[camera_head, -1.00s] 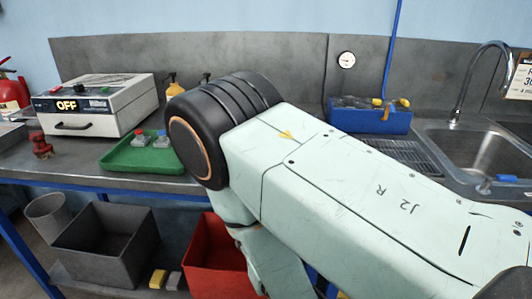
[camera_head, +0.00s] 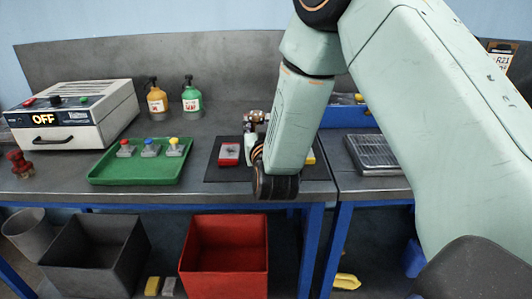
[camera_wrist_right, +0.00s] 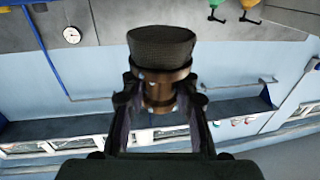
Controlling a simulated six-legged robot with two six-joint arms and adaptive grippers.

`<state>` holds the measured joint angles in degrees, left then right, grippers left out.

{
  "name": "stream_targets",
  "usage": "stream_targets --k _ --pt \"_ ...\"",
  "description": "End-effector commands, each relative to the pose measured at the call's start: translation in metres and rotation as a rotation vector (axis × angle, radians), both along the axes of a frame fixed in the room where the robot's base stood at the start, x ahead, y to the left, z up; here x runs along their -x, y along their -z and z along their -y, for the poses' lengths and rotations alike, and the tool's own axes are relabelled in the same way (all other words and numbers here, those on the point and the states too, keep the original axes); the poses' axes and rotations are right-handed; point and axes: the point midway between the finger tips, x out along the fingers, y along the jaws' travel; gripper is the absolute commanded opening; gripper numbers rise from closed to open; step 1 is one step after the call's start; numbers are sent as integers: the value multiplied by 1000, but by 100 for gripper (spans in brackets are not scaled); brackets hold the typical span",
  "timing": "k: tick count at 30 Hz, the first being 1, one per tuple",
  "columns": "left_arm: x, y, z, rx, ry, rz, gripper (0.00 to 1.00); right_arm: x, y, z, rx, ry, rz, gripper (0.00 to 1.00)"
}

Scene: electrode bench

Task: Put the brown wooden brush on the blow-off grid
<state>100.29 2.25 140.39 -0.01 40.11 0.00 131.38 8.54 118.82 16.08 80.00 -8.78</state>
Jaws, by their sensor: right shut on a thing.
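The brush shows in the right wrist view as a dark bristle head (camera_wrist_right: 162,45) above a brown body (camera_wrist_right: 160,90), between the two fingers. My right gripper (camera_wrist_right: 160,105) is shut on it. In the head view the right gripper (camera_head: 251,142) is over the dark mat on the bench, with the small brown brush (camera_head: 257,117) at its tip. My forearm hides part of the gripper. The blow-off grid (camera_head: 372,153), a slotted metal panel, lies to the right of the gripper, past my forearm. My left gripper is not in view.
A dark mat (camera_head: 215,174) holds a red block (camera_head: 229,153). A green tray (camera_head: 130,175) with several knobbed pieces and two spray bottles (camera_head: 157,101) are to the left. A blue bin (camera_head: 345,116) stands behind the grid, partly hidden by my arm.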

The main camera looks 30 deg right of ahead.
Motion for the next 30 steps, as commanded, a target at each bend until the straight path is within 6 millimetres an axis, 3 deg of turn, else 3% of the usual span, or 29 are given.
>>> stream_targets --k 9,17,22,30 --pt "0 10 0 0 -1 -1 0 -2 51 1 -1 2 -4 0" --pt "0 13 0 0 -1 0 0 -3 70 -1 0 2 -3 0" --pt "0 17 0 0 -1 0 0 -3 94 -3 0 2 -3 0" --pt "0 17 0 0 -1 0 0 -3 97 -2 -1 2 -1 0"
